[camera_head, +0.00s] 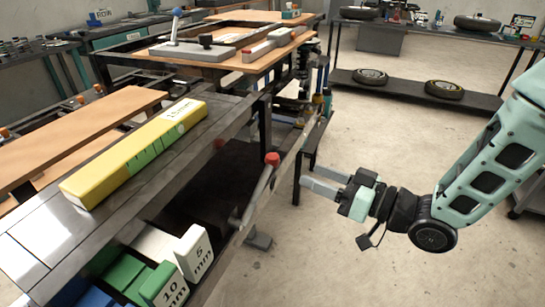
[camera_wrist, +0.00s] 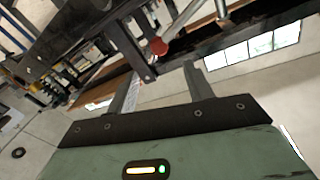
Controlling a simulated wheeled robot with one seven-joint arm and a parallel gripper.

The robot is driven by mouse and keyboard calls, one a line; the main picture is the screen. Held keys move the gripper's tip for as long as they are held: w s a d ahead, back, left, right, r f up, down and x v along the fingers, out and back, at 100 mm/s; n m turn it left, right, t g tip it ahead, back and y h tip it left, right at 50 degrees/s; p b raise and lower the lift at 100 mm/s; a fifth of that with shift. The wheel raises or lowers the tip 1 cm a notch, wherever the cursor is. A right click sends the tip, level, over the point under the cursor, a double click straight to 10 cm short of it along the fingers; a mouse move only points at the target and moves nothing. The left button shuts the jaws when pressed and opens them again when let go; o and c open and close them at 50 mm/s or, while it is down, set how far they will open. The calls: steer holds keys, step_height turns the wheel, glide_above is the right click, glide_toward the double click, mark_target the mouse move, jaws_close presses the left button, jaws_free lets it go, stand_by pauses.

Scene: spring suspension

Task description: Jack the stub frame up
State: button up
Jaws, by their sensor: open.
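A grey metal lever (camera_head: 257,190) with a red knob (camera_head: 272,158) slants up beside the dark frame (camera_head: 268,125) under the bench. I take it to be the jack handle, but the jack body is not clear to see. The red knob also shows in the wrist view (camera_wrist: 158,46), beyond my fingers and above the gap between them. My gripper (camera_head: 322,182) is open and empty, to the right of the lever and apart from it. Its two fingers also show in the wrist view (camera_wrist: 162,88). Which part is the stub frame I cannot tell for sure.
A long yellow block (camera_head: 120,165) with a green band lies on the left bench. Blocks marked 5 mm (camera_head: 197,252) and 10 mm (camera_head: 165,285) stand below it. A spring assembly (camera_head: 303,85) is behind the frame. The floor (camera_head: 310,260) around my gripper is clear.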

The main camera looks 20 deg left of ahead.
mark_target(272, 157)
steer(key=p+x, duration=0.1)
steer(key=x, duration=1)
steer(key=shift+a, duration=0.15)
jaws_close()
